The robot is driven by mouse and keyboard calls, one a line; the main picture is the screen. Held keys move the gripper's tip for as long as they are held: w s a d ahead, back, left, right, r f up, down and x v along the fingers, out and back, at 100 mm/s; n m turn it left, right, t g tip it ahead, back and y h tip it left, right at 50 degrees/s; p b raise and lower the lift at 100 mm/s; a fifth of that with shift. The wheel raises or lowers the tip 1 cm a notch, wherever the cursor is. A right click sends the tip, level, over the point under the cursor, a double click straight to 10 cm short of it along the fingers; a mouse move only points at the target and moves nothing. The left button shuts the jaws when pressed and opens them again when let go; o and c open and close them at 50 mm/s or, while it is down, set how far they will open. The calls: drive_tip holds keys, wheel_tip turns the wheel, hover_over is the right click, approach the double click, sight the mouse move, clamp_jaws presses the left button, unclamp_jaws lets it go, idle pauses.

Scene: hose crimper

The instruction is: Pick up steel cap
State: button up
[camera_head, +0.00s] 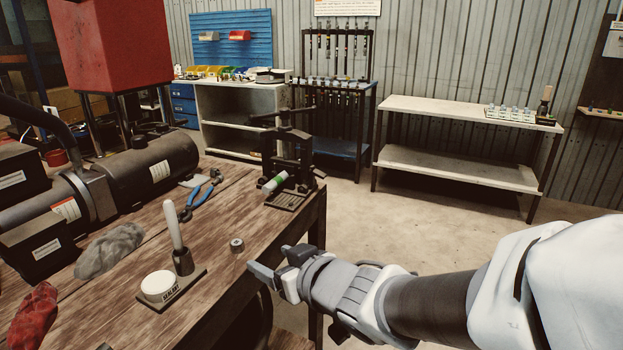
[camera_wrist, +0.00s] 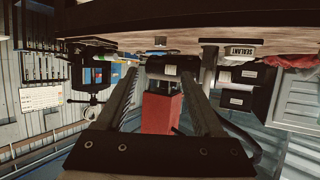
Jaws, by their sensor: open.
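The steel cap (camera_head: 237,244) is a small grey cylinder standing on the wooden workbench (camera_head: 222,215) near its right edge. My gripper (camera_head: 274,264) is just right of the cap in the head view, at the bench edge, apart from it and empty. In the wrist view, my gripper's two fingers (camera_wrist: 162,75) stand apart. A small grey piece (camera_wrist: 160,41), apparently the cap, shows beyond the fingertips against the bench edge, which lies at the top of this turned picture.
Left of the cap stands a sealant base (camera_head: 184,289) with a white disc and upright white-tipped tube. Blue-handled pliers (camera_head: 202,190) and a black press (camera_head: 290,160) are farther back. A grey cloth (camera_head: 108,250) and red cloth (camera_head: 35,315) lie left. Bench around the cap is clear.

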drive_tip(key=w+a+p, duration=0.1)
drive_tip(key=p, duration=0.2)
approach(240, 247)
drive_tip(key=w+a, duration=0.2)
drive_tip(key=w, duration=0.1)
drive_tip(key=w+a+f, duration=0.2)
drive_tip(key=f, duration=0.1)
drive_tip(key=shift+w+a, duration=0.25)
drive_tip(key=shift+a, duration=0.05)
drive_tip(key=shift+w+a+f, duration=0.1)
drive_tip(key=shift+w+a, duration=0.25)
drive_tip(key=shift+w, duration=0.05)
clamp_jaws()
